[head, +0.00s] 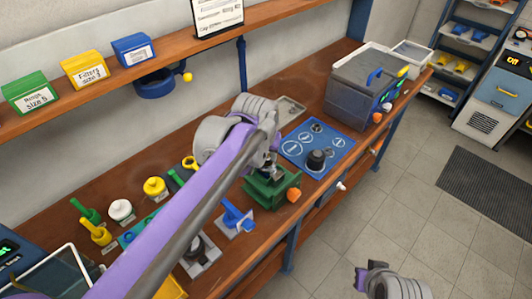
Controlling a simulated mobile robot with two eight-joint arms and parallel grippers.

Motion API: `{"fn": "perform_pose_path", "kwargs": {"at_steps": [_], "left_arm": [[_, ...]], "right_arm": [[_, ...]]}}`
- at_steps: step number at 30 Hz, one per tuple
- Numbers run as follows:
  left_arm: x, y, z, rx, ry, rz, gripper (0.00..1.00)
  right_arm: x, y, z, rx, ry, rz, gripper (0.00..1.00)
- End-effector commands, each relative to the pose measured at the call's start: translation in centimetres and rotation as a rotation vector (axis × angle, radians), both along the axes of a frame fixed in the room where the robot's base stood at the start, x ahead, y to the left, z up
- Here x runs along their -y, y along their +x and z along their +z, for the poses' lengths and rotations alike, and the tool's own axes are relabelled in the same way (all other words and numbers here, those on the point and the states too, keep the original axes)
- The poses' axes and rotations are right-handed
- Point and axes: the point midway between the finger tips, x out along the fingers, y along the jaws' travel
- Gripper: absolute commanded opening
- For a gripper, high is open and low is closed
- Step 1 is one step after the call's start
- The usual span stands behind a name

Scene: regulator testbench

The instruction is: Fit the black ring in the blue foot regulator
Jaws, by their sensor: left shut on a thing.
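My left gripper (271,163) points down just above a green vise (272,192) with an orange knob. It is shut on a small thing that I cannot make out. A dark grey part shows between the fingers and the vise; I cannot tell if it is in the vise's jaws. The black ring is not clearly visible. A blue upright part (235,217) stands on a pale plate in front of the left arm; I cannot tell if it is the regulator. My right gripper (366,279) is at the bottom edge, away from the bench, its fingers unclear.
A blue mat (335,141) with white circles and a black round part (316,159) lies right of the vise. A grey tank (360,87) stands at the back right. Yellow, white and green knobbed parts (121,210) stand at left. Bins line the shelf above.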

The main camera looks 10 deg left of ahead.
Motion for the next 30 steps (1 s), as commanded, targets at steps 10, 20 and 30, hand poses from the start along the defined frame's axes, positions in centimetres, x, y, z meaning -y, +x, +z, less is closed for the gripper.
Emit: {"fn": "perform_pose_path", "kwargs": {"at_steps": [10, 20, 30], "left_arm": [[0.0, 0.0, -0.69, 0.0, 0.0, 0.0, 0.0], [0.0, 0.0, -0.66, 0.0, 0.0, 0.0, 0.48], [0.0, 0.0, -0.66, 0.0, 0.0, 0.0, 0.71]], "right_arm": [[0.0, -0.13, -0.39, -0.002, 0.0, 0.0, 0.0], [0.0, -0.12, -0.36, -0.002, 0.0, 0.0, 0.0], [0.0, -0.12, -0.36, -0.002, 0.0, 0.0, 0.0]]}}
